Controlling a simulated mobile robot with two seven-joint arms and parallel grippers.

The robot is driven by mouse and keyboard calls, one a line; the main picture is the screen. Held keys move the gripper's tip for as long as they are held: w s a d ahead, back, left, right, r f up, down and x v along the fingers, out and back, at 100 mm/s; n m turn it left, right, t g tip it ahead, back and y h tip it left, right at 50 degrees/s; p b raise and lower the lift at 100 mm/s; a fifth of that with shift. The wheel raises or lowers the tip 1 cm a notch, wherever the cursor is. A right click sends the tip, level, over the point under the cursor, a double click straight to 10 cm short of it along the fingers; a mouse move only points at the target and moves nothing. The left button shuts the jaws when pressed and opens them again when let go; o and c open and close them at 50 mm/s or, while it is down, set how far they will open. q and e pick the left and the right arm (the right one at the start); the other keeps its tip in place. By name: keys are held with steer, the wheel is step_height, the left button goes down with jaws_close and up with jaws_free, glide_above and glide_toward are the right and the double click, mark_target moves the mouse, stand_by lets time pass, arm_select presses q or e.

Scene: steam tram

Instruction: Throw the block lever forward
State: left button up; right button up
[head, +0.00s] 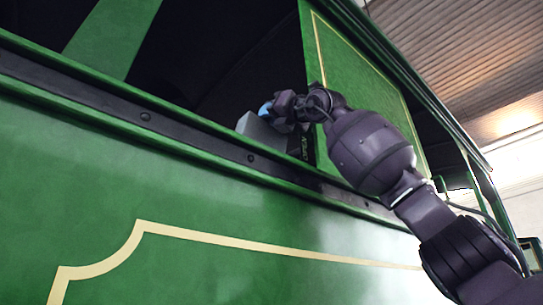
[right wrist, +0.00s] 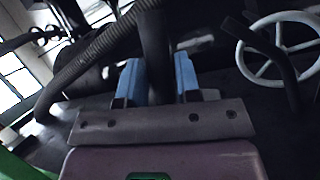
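My right gripper (head: 268,108) reaches through the side opening of the green tram in the head view; only a bit of blue fingertip shows there. In the right wrist view its two blue fingers (right wrist: 160,82) stand apart. A dark upright bar (right wrist: 156,40) fills the gap between them, down toward the palm. It may be the block lever, but I cannot tell for sure. I cannot tell whether the fingers press on it. My left gripper is not in view.
The tram's green side wall (head: 200,190) and dark sill rail (head: 145,117) lie below my right arm. A grey box (head: 258,128) is beside the gripper. Inside are a ribbed hose (right wrist: 95,55) and a white handwheel (right wrist: 243,58). A green panel (head: 345,60) stands behind the arm.

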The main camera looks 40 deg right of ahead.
steer(key=c, duration=0.5)
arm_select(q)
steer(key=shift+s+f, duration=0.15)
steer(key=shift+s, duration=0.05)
arm_select(e)
jaws_close()
steer(key=shift+a+r+n+y+p, duration=0.2)
steer(key=shift+a+n, duration=0.1)
steer(key=shift+a, duration=0.1)
steer(key=shift+a+r+n+y+p, duration=0.1)
steer(key=shift+a+n+y, duration=0.1)
steer(key=shift+a+n, duration=0.15)
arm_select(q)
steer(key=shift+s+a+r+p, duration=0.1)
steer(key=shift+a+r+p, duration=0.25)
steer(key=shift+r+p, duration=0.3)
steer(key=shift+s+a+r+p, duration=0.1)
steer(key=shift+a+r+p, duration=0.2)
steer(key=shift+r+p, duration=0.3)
arm_select(e)
steer(key=a+f+n+g+y, duration=0.1)
steer(key=a+n+g+y, duration=0.1)
steer(key=a+n, duration=0.6)
steer(key=shift+s+a+f+g+y, duration=0.45)
steer(key=shift+a+y, duration=0.15)
steer(key=shift+a, duration=0.95)
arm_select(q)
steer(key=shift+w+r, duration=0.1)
